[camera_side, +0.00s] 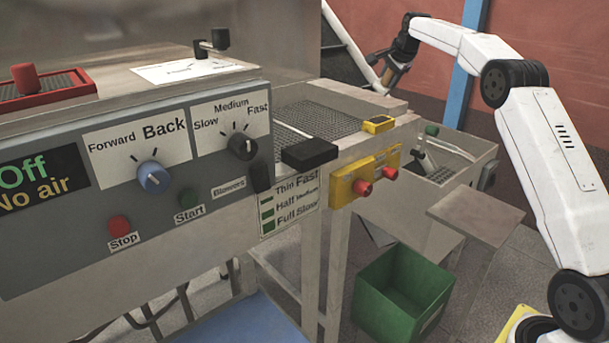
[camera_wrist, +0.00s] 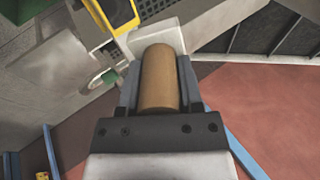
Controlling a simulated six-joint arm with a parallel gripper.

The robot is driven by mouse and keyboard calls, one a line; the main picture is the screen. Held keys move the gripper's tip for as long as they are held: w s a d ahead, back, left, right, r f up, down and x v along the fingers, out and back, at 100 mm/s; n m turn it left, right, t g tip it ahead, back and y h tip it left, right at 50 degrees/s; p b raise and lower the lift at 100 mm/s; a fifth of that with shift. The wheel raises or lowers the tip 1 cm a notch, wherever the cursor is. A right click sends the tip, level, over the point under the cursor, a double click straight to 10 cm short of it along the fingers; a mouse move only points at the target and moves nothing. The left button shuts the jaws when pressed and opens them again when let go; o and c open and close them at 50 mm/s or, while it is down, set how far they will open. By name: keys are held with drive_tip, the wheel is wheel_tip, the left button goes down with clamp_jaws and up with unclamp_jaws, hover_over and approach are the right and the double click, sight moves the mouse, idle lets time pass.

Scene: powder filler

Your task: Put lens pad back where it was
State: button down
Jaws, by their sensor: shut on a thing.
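My gripper (camera_wrist: 158,72) is shut on a tan cylinder, which I take to be the handle of the lens pad (camera_wrist: 159,85). The cylinder lies between the two blue-grey fingers. A pale, squarish block (camera_wrist: 160,37) shows just past its end; it seems to be the pad's head. In the side view my gripper (camera_side: 388,76) is small, at the top, behind the machine's far end. It holds the tan piece above and behind the mesh bed. The yellow-framed sensor (camera_wrist: 108,14) is just beyond the pale block in the wrist view.
The yellow sensor (camera_side: 378,124) sits on the rim of the mesh bed (camera_side: 325,120). A yellow bracket with red knobs (camera_side: 363,178) is on the front. A grey side bin (camera_side: 440,172) and a green crate (camera_side: 400,292) stand near the machine. A blue post (camera_side: 465,75) is behind.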

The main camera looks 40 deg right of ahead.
drive_tip(key=s+a+f+n+g+y, duration=0.1)
drive_tip(key=s+a+f+n+y, duration=0.3)
drive_tip(key=a, duration=0.6)
drive_tip(key=s+a+f+n+g+h, duration=0.1)
drive_tip(key=a+n+g, duration=0.1)
drive_tip(key=a+n, duration=0.55)
drive_tip(key=s+a+f+n+g+y, duration=0.1)
drive_tip(key=s+a+f+n+y, duration=0.15)
drive_tip(key=a, duration=0.95)
drive_tip(key=s+a+f+n+h, duration=0.1)
drive_tip(key=s+a+f, duration=0.35)
drive_tip(key=a, duration=0.25)
drive_tip(key=s+a+f+h, duration=0.1)
drive_tip(key=s+a+f, duration=0.3)
drive_tip(key=a+f, duration=0.2)
drive_tip(key=s+a+f+n+g, duration=0.1)
drive_tip(key=s+a+f, duration=0.3)
drive_tip(key=s, duration=0.3)
drive_tip(key=s+a+f+n+g, duration=0.1)
drive_tip(key=s+a+f, duration=0.4)
drive_tip(key=s, duration=0.3)
drive_tip(key=shift+a+h, duration=0.15)
drive_tip(key=shift+h, duration=0.3)
drive_tip(key=shift+w+f, duration=0.15)
